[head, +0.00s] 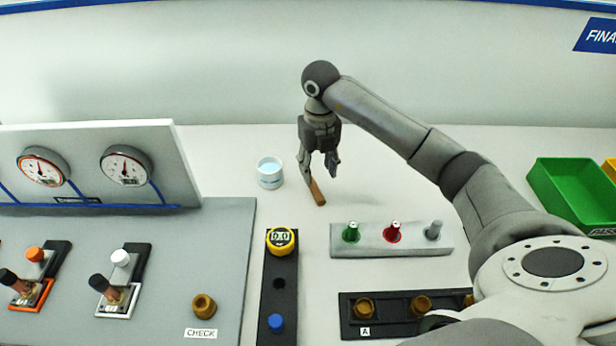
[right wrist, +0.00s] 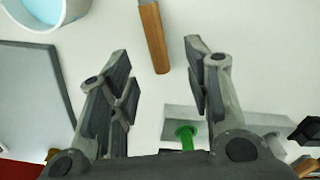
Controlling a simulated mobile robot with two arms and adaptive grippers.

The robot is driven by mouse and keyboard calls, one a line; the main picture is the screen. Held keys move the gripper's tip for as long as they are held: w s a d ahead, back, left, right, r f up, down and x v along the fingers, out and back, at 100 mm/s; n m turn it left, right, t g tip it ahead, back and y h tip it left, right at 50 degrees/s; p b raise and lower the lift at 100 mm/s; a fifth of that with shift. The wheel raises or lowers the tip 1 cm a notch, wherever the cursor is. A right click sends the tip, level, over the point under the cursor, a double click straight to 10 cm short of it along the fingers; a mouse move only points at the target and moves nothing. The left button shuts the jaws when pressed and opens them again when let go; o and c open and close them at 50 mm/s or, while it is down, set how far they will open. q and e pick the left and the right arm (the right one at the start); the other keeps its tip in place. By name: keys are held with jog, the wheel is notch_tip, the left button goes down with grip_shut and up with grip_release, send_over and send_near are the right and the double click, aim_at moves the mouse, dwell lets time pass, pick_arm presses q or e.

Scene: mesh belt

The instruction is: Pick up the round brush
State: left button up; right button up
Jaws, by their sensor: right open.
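A brown wooden stick, which looks like the round brush (head: 318,193), lies on the white table, near the middle of the head view. Its upper part is hidden behind my right gripper (head: 319,165). In the right wrist view the brush (right wrist: 153,36) enters from the top edge and its near end lies between the lines of the two fingers, just beyond the fingertips. Its other end is out of that view, so I see no bristles. My right gripper is open and empty, pointing down over the brush. My left gripper is not in view.
A white cup with light blue inside (head: 270,173) stands left of the brush. A grey rack with green, red and grey pegs (head: 391,238) lies to the right and nearer. A gauge panel (head: 95,165) fills the left. A green bin (head: 573,189) stands at the right.

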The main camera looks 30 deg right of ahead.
aim_at(315, 187)
jog(key=shift+f, duration=0.8)
jog(key=f, duration=0.1)
jog(key=f+p, duration=0.1)
jog(key=f, duration=0.1)
jog(key=f+p, duration=0.1)
jog(key=shift+w+a+f, duration=0.15)
jog(key=shift+w, duration=0.25)
jog(key=shift+f+p, duration=0.3)
jog(key=shift+f, duration=0.25)
jog(key=shift+c, duration=0.6)
grip_shut()
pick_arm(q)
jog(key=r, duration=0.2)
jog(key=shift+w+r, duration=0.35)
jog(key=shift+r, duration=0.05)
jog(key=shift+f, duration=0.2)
pick_arm(e)
jog(key=shift+r, duration=0.1)
